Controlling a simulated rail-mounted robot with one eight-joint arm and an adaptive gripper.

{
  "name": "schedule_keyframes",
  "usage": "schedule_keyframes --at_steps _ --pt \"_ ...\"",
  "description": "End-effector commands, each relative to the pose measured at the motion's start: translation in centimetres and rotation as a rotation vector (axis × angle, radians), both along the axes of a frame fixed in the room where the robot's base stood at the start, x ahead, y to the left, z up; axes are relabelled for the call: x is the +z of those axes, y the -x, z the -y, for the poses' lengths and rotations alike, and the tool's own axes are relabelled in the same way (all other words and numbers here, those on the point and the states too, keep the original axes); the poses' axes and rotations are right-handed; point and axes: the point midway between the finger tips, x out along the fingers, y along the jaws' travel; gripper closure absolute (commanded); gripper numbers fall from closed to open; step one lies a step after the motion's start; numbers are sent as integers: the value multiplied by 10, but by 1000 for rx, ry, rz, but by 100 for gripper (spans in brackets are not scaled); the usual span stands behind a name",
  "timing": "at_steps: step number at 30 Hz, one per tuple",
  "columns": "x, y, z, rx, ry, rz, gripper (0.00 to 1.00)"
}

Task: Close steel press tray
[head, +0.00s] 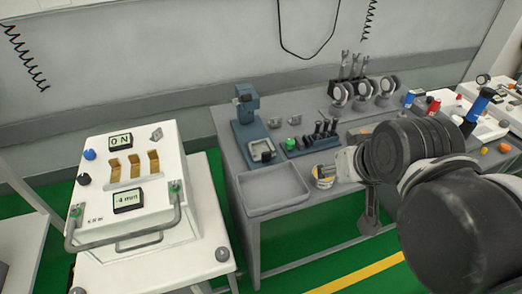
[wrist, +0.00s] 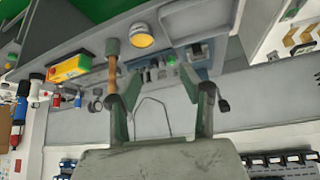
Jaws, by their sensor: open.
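A small blue-grey press (head: 248,112) stands at the back of the grey workbench, with a small pale tray-like part (head: 262,151) at its foot. A shallow grey tray (head: 272,188) lies at the bench's front left corner. I cannot tell for sure which of these is the steel press tray, or whether it is open. My gripper (head: 334,172) is over the bench, right of the shallow tray and close to a yellow-topped cup (head: 324,178). In the wrist view my gripper (wrist: 160,95) has its fingers spread with nothing between them. The cup also shows there (wrist: 142,38).
A white machine (head: 150,208) with displays and a grey handle stands at the left. A tool rack (head: 322,135) and several round gauges stand behind my gripper. More items crowd the bench's right. Green floor is free between machine and bench.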

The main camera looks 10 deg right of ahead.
Motion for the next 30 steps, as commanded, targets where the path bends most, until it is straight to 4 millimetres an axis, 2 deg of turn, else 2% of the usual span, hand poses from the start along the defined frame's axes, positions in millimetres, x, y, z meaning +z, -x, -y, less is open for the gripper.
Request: schedule_keyframes --at_steps 1,5,8,9,15,18,24,30 --pt "-4 -3 -2 -12 -14 7 68" --pt "-22 -21 -10 -113 -117 48 85" --pt "-44 -41 -21 -240 -259 96 99" --pt "-53 -49 -26 -295 -326 114 100" --pt "-95 -78 -51 -557 -680 185 100" --pt "-111 -86 -62 -669 -853 200 100" --pt "-129 -93 -75 -816 -1100 203 100" --pt "-134 -96 -79 -860 -1176 198 100"
